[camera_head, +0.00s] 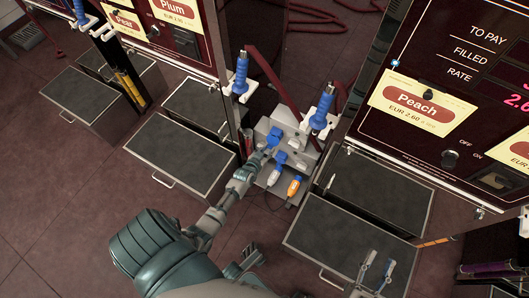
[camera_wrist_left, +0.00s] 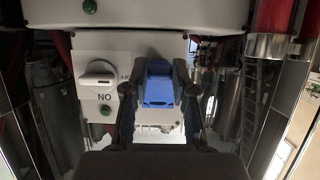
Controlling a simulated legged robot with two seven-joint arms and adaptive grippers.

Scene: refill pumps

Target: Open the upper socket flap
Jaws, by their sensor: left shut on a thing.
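A grey socket box (camera_head: 290,130) stands between the two pumps. It carries an upper blue socket flap (camera_head: 274,136) and a lower blue part (camera_head: 280,157). My left gripper (camera_head: 265,150) reaches the box from below left, its tips beside the upper flap. In the left wrist view the blue flap (camera_wrist_left: 159,92) sits between the two fingers of my left gripper (camera_wrist_left: 160,108), which are shut on it. How far the flap is tilted, I cannot tell. My right gripper (camera_head: 376,270) is at the lower right, its fingers apart and empty, far from the box.
A white plug (camera_head: 275,177) and an orange plug (camera_head: 294,186) hang just below the sockets. Blue nozzles (camera_head: 240,75) stand on both sides of the box. A white rotary knob (camera_wrist_left: 98,79) is left of the flap. The Peach pump (camera_head: 430,120) stands right; grey-topped bins (camera_head: 180,155) flank the box.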

